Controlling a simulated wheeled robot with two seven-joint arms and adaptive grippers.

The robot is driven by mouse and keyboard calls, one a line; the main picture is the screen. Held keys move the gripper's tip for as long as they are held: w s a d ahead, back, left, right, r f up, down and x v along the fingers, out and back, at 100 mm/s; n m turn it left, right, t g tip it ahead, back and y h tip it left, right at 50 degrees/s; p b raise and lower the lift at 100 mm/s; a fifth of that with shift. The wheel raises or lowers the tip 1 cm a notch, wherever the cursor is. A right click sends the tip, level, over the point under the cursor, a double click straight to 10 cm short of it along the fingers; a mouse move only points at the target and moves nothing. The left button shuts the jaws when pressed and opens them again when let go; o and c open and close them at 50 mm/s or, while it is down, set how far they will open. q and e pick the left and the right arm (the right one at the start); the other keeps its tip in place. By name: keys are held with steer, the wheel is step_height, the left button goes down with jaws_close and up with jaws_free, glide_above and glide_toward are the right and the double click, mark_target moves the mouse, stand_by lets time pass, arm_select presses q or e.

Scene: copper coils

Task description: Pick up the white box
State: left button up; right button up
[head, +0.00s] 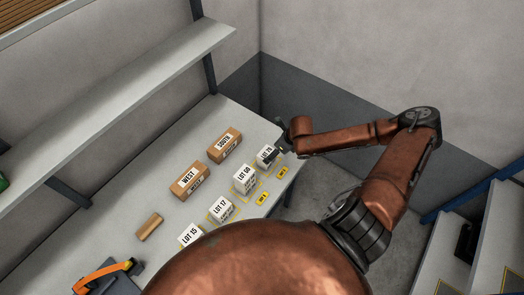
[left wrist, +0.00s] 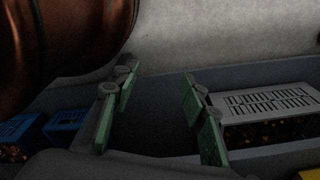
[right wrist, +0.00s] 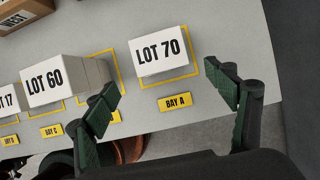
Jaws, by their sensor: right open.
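Several white boxes stand in a row on the grey table. The LOT 70 box (head: 266,156) is at the far end, also in the right wrist view (right wrist: 160,52), within a yellow outline by the BAY A tag. The LOT 60 box (head: 244,179), LOT 17 box (head: 221,208) and LOT 15 box (head: 190,236) stand nearer. My right gripper (right wrist: 168,88) is open, its fingers apart on either side of the near end of LOT 70, with nothing held; in the head view it (head: 281,144) is beside that box. My left gripper (left wrist: 160,88) is open and empty, seen only in its wrist view.
Cardboard boxes marked SOUTH (head: 225,146) and WEST (head: 190,181) stand behind the row. A small brown block (head: 149,226) and an orange-handled tool (head: 108,275) lie at the left. In the left wrist view, a grey crate (left wrist: 265,105) and blue crates (left wrist: 62,126) are near.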

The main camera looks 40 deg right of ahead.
mark_target(268, 154)
steer(key=x, duration=0.3)
steer(key=w+p+x, duration=0.1)
steer(key=x, duration=0.2)
steer(key=shift+w+a+f, duration=0.1)
steer(key=shift+w+f, duration=0.05)
steer(key=shift+w, duration=0.1)
steer(key=shift+f, duration=0.35)
steer(key=shift+w, duration=0.1)
steer(key=shift+c, duration=0.7)
steer(key=c, duration=1.2)
